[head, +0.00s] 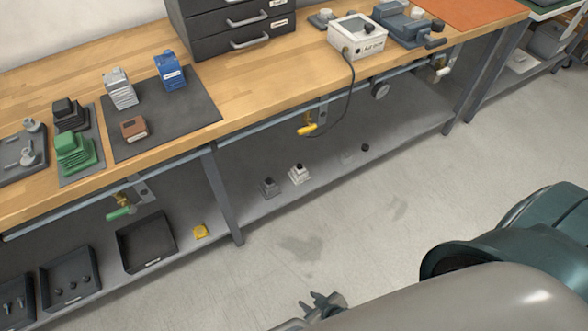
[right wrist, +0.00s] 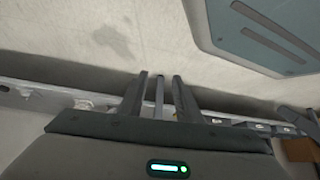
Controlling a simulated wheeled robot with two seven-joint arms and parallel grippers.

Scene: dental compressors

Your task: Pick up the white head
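A small white finned head (head: 299,174) stands on the grey lower shelf under the bench, right of a dark grey head (head: 269,187). A pale silver finned head (head: 120,90) stands on the dark mat on the bench top. My right gripper (head: 321,301) is low over the floor at the bottom of the head view, well apart from the shelf. In the right wrist view its fingers (right wrist: 159,78) are spread with a thin grey bar showing between them; I see nothing gripped. My left gripper is out of view.
The lower shelf (head: 375,142) carries black bins (head: 146,242) and a yellow part (head: 200,231) at left. A bench leg (head: 224,195) stands left of the white head. A yellow-handled valve (head: 307,130) and cable hang above. The floor (head: 375,235) in front is clear.

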